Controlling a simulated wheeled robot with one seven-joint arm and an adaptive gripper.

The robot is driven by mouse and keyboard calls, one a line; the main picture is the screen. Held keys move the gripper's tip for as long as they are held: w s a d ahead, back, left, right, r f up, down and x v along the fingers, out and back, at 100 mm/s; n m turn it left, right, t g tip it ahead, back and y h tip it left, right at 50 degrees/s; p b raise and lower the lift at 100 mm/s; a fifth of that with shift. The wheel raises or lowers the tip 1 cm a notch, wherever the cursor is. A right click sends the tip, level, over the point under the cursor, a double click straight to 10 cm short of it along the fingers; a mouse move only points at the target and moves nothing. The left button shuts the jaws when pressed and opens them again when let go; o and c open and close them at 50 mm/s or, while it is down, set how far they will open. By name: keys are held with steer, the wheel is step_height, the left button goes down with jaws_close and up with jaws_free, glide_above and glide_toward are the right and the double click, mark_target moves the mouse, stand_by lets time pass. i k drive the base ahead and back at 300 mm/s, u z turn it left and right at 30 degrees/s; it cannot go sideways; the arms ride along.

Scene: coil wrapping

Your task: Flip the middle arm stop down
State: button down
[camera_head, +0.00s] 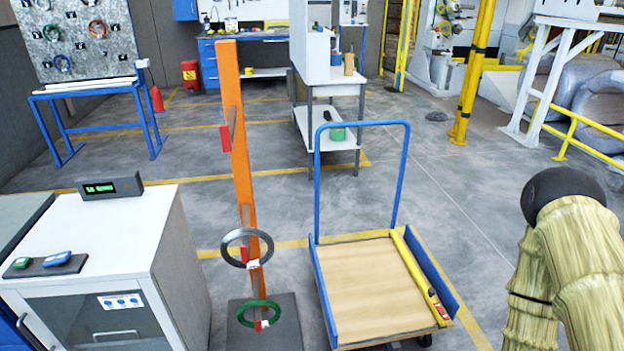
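An orange post (236,150) stands on a dark base plate (285,328), left of centre. It carries three short arms, one above another. The top arm has a red stop (225,138) at its end and no coil. The middle arm bears a grey ring-shaped coil (231,237) with a white tag. A red stop (244,254) shows inside that coil; it is small, and I cannot tell clearly whether it is up or down. A green coil (244,307) hangs at the lowest arm, with red and white at its lower edge. My gripper is outside the view; only part of my sleeved arm shows at right.
A blue-handled cart (360,280) with a cardboard-coloured deck and a yellow tool stands right of the post. A white cabinet (165,215) with a display stands close on the left. A white shelf stand (335,80) is behind. Open floor lies between cart and my arm.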

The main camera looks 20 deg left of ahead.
mark_target(244, 251)
steer(key=u, duration=0.95)
steer(key=k, duration=0.35)
steer(key=u, duration=0.5)
steer(key=i, duration=0.5)
